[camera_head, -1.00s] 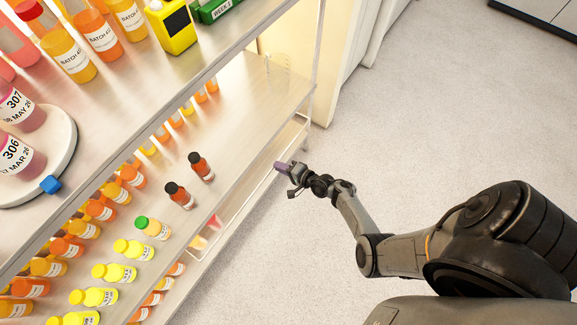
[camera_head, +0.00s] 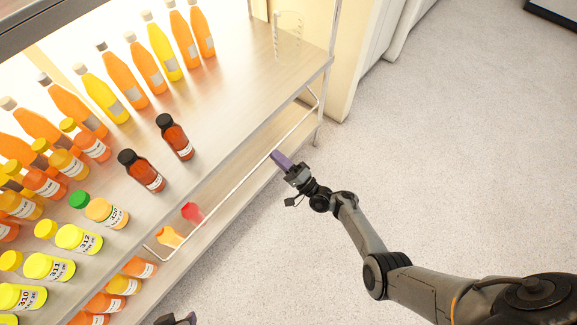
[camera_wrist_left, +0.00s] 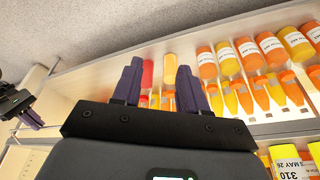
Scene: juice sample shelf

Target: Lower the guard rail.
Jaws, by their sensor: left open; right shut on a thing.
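The guard rail (camera_head: 238,183) is a thin pale bar along the front of the shelf, with bent ends, below the edge of the bottle shelf. The grip itself is small in the head view. My left gripper barely shows at the bottom edge of the head view. In the left wrist view my left gripper (camera_wrist_left: 160,85) is open, its purple fingers apart with nothing between them. My right gripper also shows there at the left edge (camera_wrist_left: 28,112).
Two dark-capped brown bottles (camera_head: 158,153) stand near the shelf's front edge. Several capped juice jars (camera_head: 78,237) and tall bottles (camera_head: 145,62) stand behind and left. A red item (camera_head: 192,212) and an orange item sit lower, behind the rail.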

